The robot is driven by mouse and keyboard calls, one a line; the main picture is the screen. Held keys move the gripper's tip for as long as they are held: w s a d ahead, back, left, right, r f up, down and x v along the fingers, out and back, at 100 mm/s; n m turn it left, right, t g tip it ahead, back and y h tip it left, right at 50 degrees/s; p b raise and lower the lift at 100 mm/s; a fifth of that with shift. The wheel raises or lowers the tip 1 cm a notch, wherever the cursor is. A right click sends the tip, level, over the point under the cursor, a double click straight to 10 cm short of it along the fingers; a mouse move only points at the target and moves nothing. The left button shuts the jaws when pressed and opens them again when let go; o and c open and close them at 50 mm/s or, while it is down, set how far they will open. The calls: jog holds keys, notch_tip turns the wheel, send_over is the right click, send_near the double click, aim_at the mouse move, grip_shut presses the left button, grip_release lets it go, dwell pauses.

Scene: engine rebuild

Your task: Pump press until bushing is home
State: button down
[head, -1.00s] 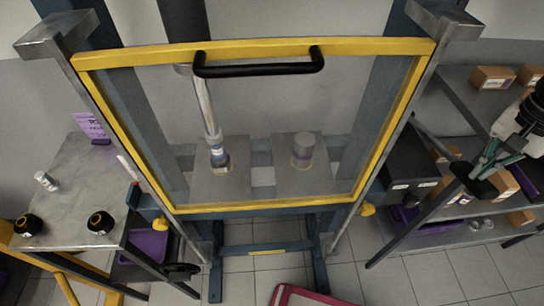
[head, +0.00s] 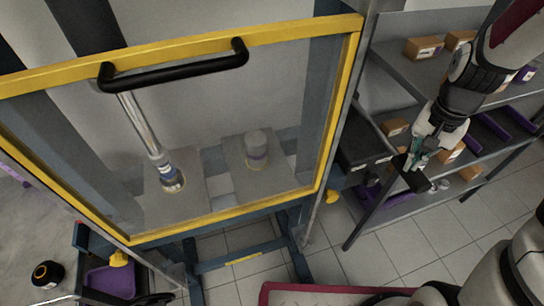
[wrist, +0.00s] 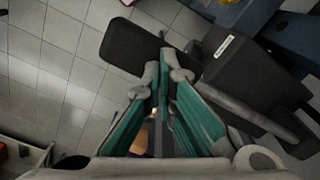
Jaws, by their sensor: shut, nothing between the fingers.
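The press stands behind a clear guard with a yellow frame (head: 330,110) and a black handle (head: 180,68); the guard is down in front. Through it, a slim silver rod (head: 140,125) reaches down to a labelled cylinder with a dark lower band (head: 172,180) over the left plate. A grey cylinder (head: 257,150) stands on the right plate. I cannot tell how deep any bushing sits. My gripper (head: 418,160), with teal fingers, is shut and empty beside a flat dark pad (head: 413,176). In the wrist view the fingertips (wrist: 163,75) lie by the pad's edge (wrist: 140,48); contact is unclear.
A dark box with white labels (head: 372,152) is right of the guard; it fills the right of the wrist view (wrist: 250,80). Shelves with cardboard boxes (head: 424,48) stand behind my arm. A red-edged panel (head: 300,288) is low in front.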

notch_tip(320, 180, down, 6)
jog(key=shift+f+b, duration=0.25)
jog(key=shift+b, duration=0.8)
notch_tip(320, 180, up, 17)
jog(key=p, duration=0.7)
send_over(403, 176)
jog(key=w+d, duration=0.2)
jog(key=shift+s+a+f, duration=0.15)
jog(key=shift+f, duration=0.05)
jog(key=shift+f+b, duration=1.8)
jog(key=shift+f, duration=6.6)
notch_tip(403, 176, up, 17)
jog(key=p, duration=0.3)
jog(key=shift+f+p, duration=0.15)
jog(key=shift+p, duration=0.25)
